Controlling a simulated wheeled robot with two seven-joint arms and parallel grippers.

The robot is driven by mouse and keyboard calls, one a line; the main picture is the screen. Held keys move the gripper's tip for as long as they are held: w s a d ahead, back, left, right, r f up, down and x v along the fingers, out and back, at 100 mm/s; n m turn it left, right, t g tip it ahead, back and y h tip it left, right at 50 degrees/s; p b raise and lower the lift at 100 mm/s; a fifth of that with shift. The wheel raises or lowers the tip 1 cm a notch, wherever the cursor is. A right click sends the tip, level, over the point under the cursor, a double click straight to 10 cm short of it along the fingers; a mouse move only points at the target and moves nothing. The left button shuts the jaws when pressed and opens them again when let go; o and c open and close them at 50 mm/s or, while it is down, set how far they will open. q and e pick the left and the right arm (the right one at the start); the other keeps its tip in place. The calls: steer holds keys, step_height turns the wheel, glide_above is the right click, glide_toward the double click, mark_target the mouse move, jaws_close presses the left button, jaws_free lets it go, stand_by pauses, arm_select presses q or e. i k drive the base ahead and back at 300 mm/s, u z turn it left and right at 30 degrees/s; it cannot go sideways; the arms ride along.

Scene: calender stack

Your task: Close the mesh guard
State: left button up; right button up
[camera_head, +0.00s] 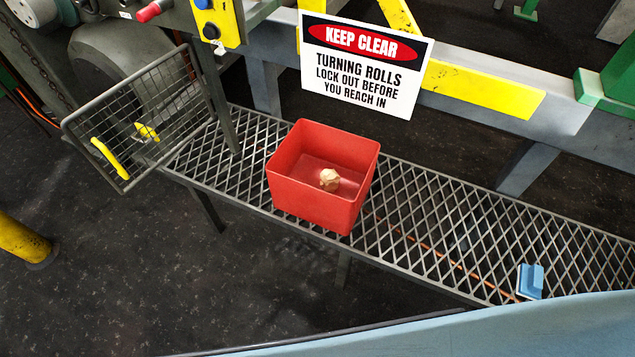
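The mesh guard (165,105) is at the upper left, a grey wire-mesh panel in a metal frame. It is swung out at an angle from the machine, beside the large grey roll (125,50), and stands open. A yellow handle (110,158) is on its near lower left side, and a smaller yellow piece (147,131) shows through or on the mesh. Neither of my grippers is in view, so nothing is seen touching the guard.
A red bin (310,205) with a crumpled beige lump (329,179) inside stands on the grating walkway (430,225). A small blue object (530,281) lies at the right. A warning sign (365,60) hangs behind. A yellow post (22,240) stands at far left; dark floor in front is clear.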

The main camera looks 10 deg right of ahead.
mark_target(122, 173)
steer(key=k, duration=0.95)
steer(key=u, duration=3.1)
steer(key=i, duration=0.1)
steer(key=z, duration=1.85)
steer(key=i, duration=0.65)
steer(key=z, duration=0.4)
steer(key=i, duration=0.65)
steer(key=z, duration=0.7)
